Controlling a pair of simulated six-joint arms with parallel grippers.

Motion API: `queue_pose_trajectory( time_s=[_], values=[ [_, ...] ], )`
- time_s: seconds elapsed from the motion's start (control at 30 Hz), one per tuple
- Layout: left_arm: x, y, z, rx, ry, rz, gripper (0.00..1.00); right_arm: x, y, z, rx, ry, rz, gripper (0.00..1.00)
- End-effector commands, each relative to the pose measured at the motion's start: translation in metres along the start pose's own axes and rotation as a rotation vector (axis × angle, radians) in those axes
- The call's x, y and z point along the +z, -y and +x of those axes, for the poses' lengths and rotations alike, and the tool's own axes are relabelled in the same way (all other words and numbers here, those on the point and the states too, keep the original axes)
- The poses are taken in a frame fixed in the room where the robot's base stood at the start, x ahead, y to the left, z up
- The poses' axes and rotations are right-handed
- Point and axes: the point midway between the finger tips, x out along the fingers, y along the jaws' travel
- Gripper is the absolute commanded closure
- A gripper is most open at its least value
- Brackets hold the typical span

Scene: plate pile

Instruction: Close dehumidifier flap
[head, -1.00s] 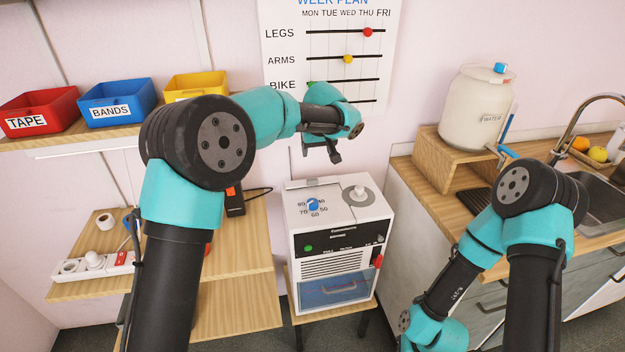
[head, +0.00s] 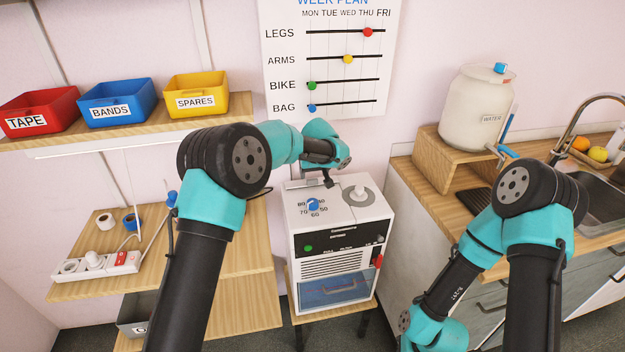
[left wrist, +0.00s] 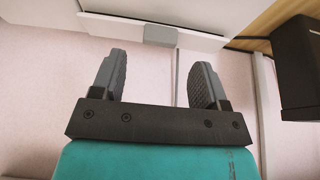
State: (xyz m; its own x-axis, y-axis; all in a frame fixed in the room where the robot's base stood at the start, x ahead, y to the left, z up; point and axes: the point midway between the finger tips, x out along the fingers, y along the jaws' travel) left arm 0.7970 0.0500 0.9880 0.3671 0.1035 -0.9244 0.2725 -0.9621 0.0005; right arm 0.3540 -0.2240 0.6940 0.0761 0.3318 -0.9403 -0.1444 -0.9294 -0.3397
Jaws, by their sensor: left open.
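The dehumidifier (head: 325,236) is a white box with a black control strip and a blue-tinted lower window, on a small wooden stand. At the back of its top, a thin pale panel edge, apparently the flap, is partly hidden by my left gripper (head: 327,181). In the left wrist view, a white panel with a grey tab (left wrist: 160,36) lies just beyond the fingertips. My left gripper also shows there (left wrist: 158,74), open, with nothing between its fingers. Whether it touches the panel I cannot tell. My right gripper is out of view; only its arm shows.
A blue dial (head: 313,205) and a grey round knob plate (head: 357,196) are on the dehumidifier's top. A week plan board (head: 340,20) hangs behind. A water jar (head: 476,108) stands on the right counter. Shelves with bins (head: 197,97) and a power strip (head: 95,264) are left.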

Motion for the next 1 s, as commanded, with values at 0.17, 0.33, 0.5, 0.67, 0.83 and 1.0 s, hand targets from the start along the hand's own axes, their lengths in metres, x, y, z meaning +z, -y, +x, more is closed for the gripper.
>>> queue_pose_trajectory(
  time_s=[0.17,0.33,0.5,0.67,0.83,1.0],
  values=[
    [0.0,0.0,0.03,-0.001,0.001,0.001,0.32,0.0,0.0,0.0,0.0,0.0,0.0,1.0],
    [0.0,0.0,0.046,-0.001,0.001,0.0,0.32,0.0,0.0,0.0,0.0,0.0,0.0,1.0],
    [0.0,0.0,0.05,0.0,-0.001,0.0,0.32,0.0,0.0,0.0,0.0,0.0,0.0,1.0],
    [0.0,0.0,0.05,0.0,-0.001,0.0,0.32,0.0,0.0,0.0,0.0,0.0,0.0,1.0],
    [0.0,0.0,0.049,0.0,-0.001,0.0,0.45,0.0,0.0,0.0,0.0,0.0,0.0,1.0],
    [0.0,0.0,0.049,0.0,0.0,0.0,0.62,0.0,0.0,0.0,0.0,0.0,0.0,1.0]
  ],
)
